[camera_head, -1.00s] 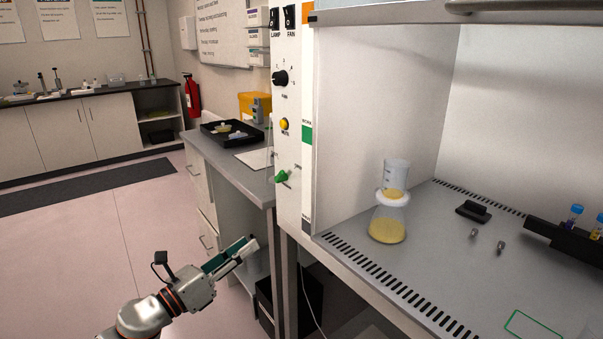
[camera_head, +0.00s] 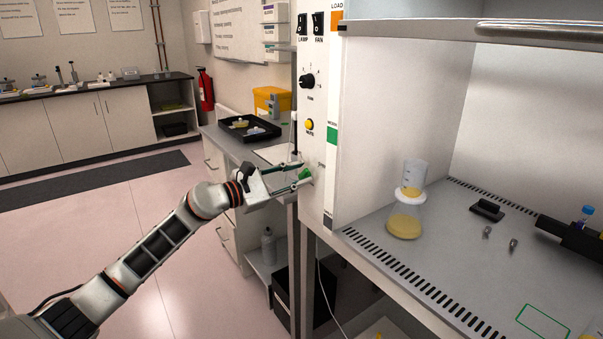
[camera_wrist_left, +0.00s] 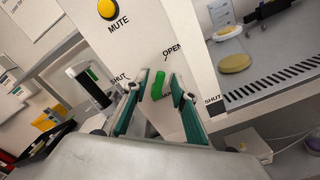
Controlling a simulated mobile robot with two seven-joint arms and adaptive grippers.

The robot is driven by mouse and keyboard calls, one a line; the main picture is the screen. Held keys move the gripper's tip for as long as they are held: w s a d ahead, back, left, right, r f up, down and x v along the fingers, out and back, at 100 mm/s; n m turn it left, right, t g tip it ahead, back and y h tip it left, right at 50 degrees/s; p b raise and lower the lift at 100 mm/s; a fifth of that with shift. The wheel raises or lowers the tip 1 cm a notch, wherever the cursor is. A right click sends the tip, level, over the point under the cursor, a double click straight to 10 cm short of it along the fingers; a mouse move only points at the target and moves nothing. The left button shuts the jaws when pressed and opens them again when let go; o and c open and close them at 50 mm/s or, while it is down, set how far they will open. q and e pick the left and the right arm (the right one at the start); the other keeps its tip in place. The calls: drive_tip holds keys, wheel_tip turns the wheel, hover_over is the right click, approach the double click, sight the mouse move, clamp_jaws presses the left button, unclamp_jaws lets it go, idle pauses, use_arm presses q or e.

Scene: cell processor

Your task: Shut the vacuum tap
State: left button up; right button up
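The vacuum tap is a small green handle (camera_head: 305,174) low on the cabinet's white front panel, under the yellow mute button. In the left wrist view the green handle (camera_wrist_left: 157,85) shows between the words SHUT, on the left, and OPEN, at upper right. My left gripper (camera_head: 300,176) is at the panel. Its two green-lined fingers are apart, one on each side of the handle, as the left wrist view (camera_wrist_left: 159,88) shows. I see gaps beside the handle, so the fingers do not appear closed on it. My right gripper is not in view.
The yellow mute button (camera_head: 309,124) and a black knob (camera_head: 307,81) sit above the tap. A bench (camera_head: 228,147) with a black tray (camera_head: 249,129) stands left of the panel. A flask with yellow liquid (camera_head: 405,222) stands inside the cabinet. Floor at left is open.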

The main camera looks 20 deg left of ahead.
use_arm(q)
drive_tip(key=shift+w+d, duration=0.4)
drive_tip(key=shift+w, duration=0.1)
clamp_jaws()
